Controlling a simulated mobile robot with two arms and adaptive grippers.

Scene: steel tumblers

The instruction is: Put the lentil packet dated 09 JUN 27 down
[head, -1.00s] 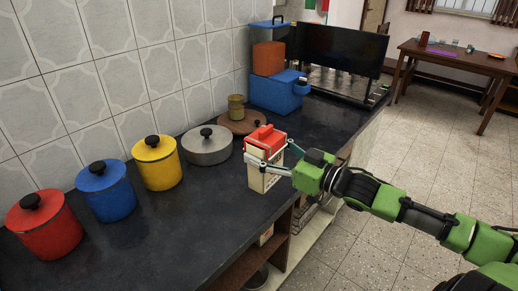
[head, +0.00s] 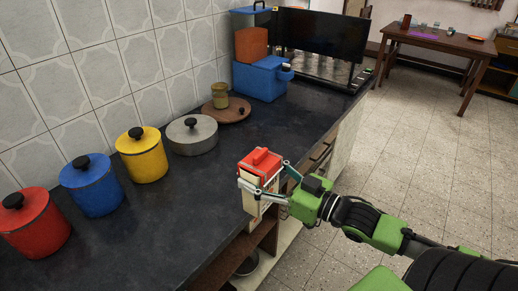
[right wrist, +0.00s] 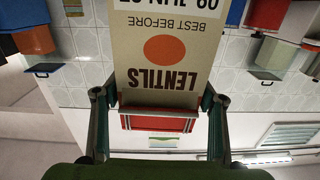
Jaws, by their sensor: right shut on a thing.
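The lentil packet (head: 259,164) is a cream box with a red top, seen upright at the counter's front edge in the head view. In the right wrist view the packet (right wrist: 165,50) appears upside down, reading LENTILS, BEST BEFORE and a date line that starts 09 JUN and is cut off by the frame. My right gripper (head: 263,179) is shut on the packet, with one finger on each side near its top. The packet's lower part overlaps the counter edge in the picture; I cannot tell whether it touches the counter. My left gripper is not in view.
The dark counter (head: 160,215) is bare in the middle. Red (head: 35,228), blue (head: 95,190) and yellow (head: 143,160) canisters and a grey pot (head: 192,140) line the wall. A round wooden board (head: 238,115) lies behind. An open shelf is below the counter.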

